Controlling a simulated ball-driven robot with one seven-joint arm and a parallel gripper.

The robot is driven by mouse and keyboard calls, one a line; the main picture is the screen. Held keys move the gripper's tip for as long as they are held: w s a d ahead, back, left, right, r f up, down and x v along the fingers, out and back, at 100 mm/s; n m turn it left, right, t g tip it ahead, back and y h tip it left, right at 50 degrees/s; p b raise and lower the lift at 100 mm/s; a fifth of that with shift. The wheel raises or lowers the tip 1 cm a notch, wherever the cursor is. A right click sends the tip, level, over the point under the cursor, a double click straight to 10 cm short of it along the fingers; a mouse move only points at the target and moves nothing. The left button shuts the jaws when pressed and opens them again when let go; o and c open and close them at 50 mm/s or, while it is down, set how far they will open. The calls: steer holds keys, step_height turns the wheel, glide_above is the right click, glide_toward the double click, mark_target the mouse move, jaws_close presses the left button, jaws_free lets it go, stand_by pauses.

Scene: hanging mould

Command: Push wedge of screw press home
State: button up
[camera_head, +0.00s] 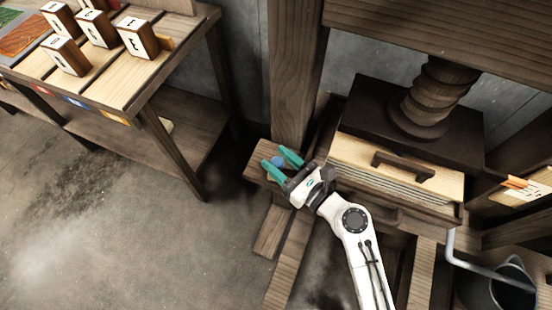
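The screw press stands at the right, with a thick wooden screw (430,97) bearing on a dark block (365,105). Under it lies a pale board (440,182) with a dark handle, on a stack of sheets. A wooden piece (262,149) sticks out at the press's left post; it may be the wedge, but I cannot tell for sure. My gripper (275,157) is over this piece, its two teal fingers apart. A small round blue thing (278,161) shows between the fingers; whether they touch it is unclear. My gripper hides part of the wooden piece.
A wooden table (110,80) with several lettered blocks (138,37) stands at the upper left. A dark bucket (500,290) and a grey bent rod (470,260) are at the lower right. The floor at the lower left is clear.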

steer(key=shift+o, duration=0.9)
steer(key=v, duration=1)
steer(key=shift+s+d, duration=0.25)
steer(key=shift+d, duration=0.1)
